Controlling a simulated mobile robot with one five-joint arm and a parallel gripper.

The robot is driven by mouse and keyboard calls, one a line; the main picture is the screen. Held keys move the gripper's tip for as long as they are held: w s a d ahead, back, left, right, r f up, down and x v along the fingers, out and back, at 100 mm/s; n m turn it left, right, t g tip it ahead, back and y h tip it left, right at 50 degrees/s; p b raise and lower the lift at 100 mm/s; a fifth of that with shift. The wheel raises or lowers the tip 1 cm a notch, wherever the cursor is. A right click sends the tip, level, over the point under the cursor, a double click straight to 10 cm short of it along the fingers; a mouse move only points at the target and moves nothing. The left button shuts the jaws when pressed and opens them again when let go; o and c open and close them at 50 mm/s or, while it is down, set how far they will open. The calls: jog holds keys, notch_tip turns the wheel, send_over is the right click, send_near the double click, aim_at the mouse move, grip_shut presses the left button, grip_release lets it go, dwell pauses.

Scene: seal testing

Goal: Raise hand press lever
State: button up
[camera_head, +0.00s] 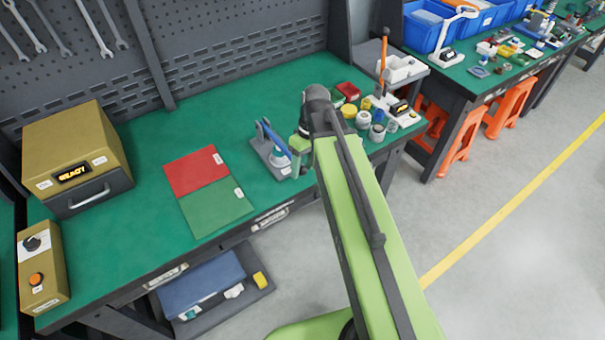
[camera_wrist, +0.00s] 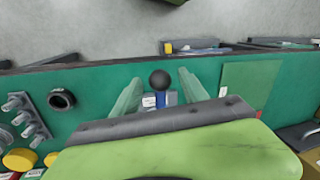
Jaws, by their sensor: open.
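The hand press (camera_head: 264,147) stands near the front edge of the green bench in the head view, with a grey base and a blue lever (camera_head: 274,136). In the wrist view, the lever's round black knob (camera_wrist: 160,79) and a short blue stretch of the lever show between the two pale green fingers of my gripper (camera_wrist: 158,92). My gripper is open, one finger on each side of the knob, with gaps to both. The knob's height relative to the fingertips is hard to tell. My arm hides part of the press's right side in the head view.
A red and green mat (camera_head: 215,205) lies left of the press. A tan oven-like box (camera_head: 75,150) and a control box (camera_head: 42,270) stand farther left. Several small jars (camera_head: 363,119) and a tool stand (camera_head: 402,70) crowd the bench's right end.

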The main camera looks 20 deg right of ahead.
grip_shut()
dwell(0.3)
dwell(1.1)
